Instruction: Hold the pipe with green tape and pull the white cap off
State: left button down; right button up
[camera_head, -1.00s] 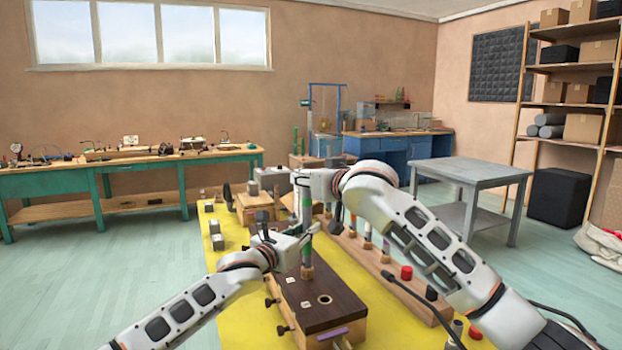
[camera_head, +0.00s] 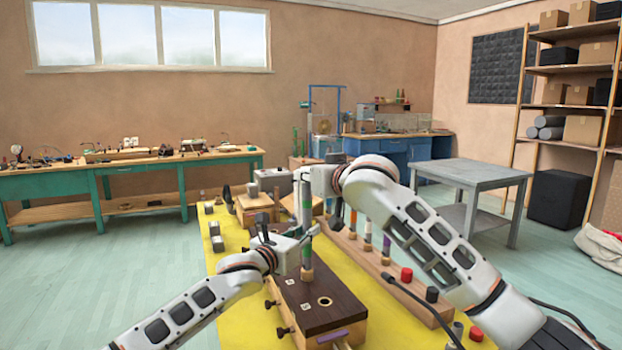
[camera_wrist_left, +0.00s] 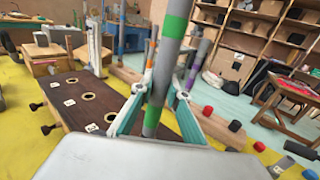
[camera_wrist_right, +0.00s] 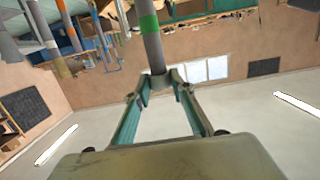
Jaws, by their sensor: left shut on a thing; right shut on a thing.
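The grey pipe with green tape (camera_head: 307,240) stands upright over the dark-topped wooden block, its brown lower end at the block top. My left gripper (camera_head: 306,234) is shut around its middle; the left wrist view shows the pipe (camera_wrist_left: 165,75) between both fingers (camera_wrist_left: 155,118). My right gripper (camera_head: 306,174) is shut at the pipe's upper end. In the right wrist view the green-banded pipe (camera_wrist_right: 150,45) runs into the fingertips of my right gripper (camera_wrist_right: 160,84). The white cap is mostly hidden there; I cannot tell whether it is apart from the pipe.
The wooden block (camera_head: 325,312) has a dark top with open holes. A long wooden rack (camera_head: 415,300) with other taped pipes stands to its right, with a red cap (camera_head: 407,274) and a black cap (camera_head: 432,294). Small grey blocks (camera_head: 213,228) lie on the yellow surface (camera_head: 235,325).

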jog(key=shift+r, duration=0.8)
notch_tip(320, 180, up, 3)
jog(key=shift+f, duration=0.15)
dwell(0.4)
pick_arm(q)
jog(key=c, duration=1.9)
grip_release()
jog(key=shift+s, duration=0.1)
